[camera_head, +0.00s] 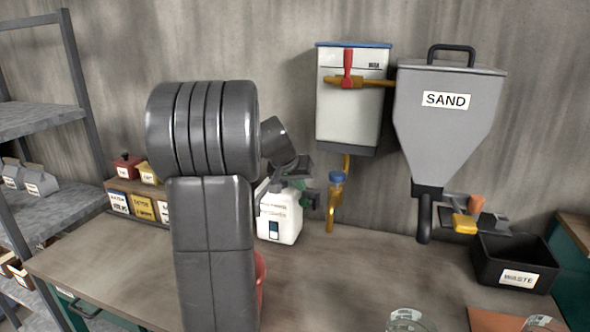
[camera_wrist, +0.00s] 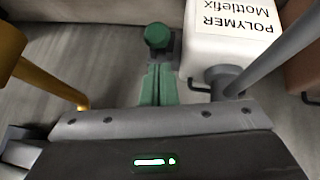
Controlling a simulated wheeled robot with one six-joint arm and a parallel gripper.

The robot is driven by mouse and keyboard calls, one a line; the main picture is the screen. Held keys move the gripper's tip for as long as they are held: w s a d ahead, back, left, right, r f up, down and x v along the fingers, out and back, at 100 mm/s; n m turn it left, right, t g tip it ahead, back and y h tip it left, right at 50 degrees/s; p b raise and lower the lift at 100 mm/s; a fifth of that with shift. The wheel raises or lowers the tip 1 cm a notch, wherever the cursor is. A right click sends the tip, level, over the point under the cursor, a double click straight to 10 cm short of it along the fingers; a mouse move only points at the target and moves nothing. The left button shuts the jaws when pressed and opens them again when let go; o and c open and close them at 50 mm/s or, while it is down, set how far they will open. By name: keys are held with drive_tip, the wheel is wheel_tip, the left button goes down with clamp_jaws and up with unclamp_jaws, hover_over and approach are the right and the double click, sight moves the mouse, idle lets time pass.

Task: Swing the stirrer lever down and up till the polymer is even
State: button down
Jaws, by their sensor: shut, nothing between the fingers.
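The polymer container (camera_head: 279,222) is a white box standing on the bench behind my arm in the head view. In the wrist view the polymer container (camera_wrist: 232,42) shows at upper right, with its label upside down. A grey rod (camera_wrist: 275,55) slants to a dark collar beside it; I cannot tell for sure whether this is the stirrer lever. A round green knob (camera_wrist: 157,36) lies just beyond my fingertips. My gripper (camera_wrist: 160,68) has green fingers, shut and empty, beside the container. The polymer inside is hidden.
A white tank (camera_head: 351,105) with a red-handled tap hangs on the wall, its yellow pipe (camera_head: 331,212) close right of my gripper in the head view. The bench front (camera_head: 350,285) has free room.

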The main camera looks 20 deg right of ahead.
drive_tip(key=shift+s+f, duration=0.2)
drive_tip(key=shift+f, duration=0.6)
drive_tip(key=shift+f+b, duration=0.15)
drive_tip(key=shift+b, duration=0.25)
drive_tip(key=shift+s+f+b, duration=0.1)
drive_tip(key=shift+b, duration=0.25)
drive_tip(key=shift+s+a+b, duration=0.15)
drive_tip(key=shift+b, duration=0.55)
